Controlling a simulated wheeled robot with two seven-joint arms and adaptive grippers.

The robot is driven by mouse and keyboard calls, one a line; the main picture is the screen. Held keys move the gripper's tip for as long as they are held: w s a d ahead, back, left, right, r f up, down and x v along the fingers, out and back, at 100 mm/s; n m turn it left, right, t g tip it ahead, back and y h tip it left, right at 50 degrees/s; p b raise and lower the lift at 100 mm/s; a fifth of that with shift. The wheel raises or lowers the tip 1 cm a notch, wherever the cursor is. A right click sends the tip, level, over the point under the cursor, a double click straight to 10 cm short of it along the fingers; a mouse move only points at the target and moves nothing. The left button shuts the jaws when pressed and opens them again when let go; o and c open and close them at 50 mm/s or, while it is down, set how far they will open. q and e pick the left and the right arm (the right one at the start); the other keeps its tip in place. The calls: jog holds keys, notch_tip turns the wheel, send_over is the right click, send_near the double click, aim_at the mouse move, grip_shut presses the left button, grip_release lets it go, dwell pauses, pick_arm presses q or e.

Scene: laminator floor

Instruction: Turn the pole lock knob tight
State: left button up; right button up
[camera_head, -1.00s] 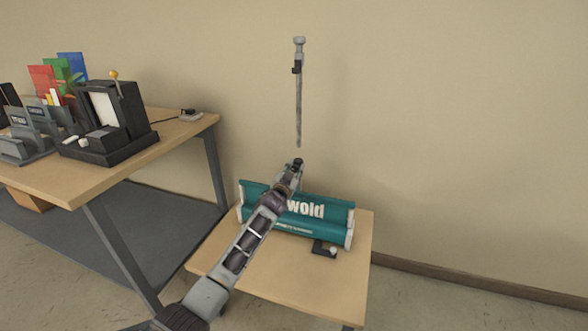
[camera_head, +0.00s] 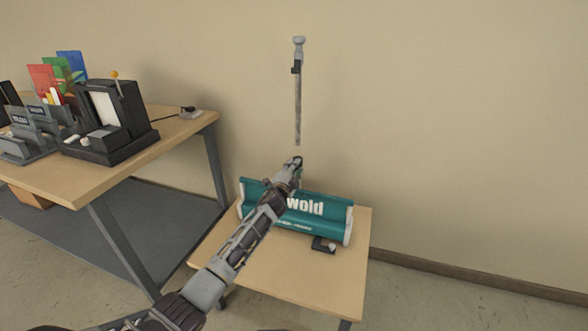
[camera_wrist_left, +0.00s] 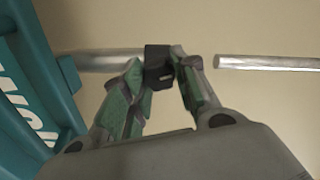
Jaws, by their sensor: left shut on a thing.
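The silver pole (camera_head: 298,110) stands upright above the teal machine (camera_head: 325,208), with a small dark clamp near its top. In the left wrist view, a thicker silver tube (camera_wrist_left: 112,62) and a thinner rod (camera_wrist_left: 265,63) lie in line, with a visible gap between them. The black lock knob (camera_wrist_left: 156,62) sits at the end of the thicker tube. My left gripper (camera_head: 297,162) is shut on the knob; its green-padded fingers (camera_wrist_left: 163,78) show on both sides of it. The knob is mostly hidden in the head view. My right gripper is out of view.
The machine stands on a small wooden table (camera_head: 290,280) against the wall, with a small black block (camera_head: 323,244) in front of it. A larger bench (camera_head: 85,180) at left carries a black device (camera_head: 108,120) and holders. Floor at right is clear.

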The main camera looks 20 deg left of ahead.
pick_arm(q)
jog(key=shift+f+m, duration=0.15)
jog(key=shift+m, duration=1.55)
jog(key=o, duration=1)
jog(key=shift+s, duration=0.15)
jog(key=s, duration=1.1)
jog(key=shift+s+a, duration=0.15)
jog(key=shift+s, duration=0.2)
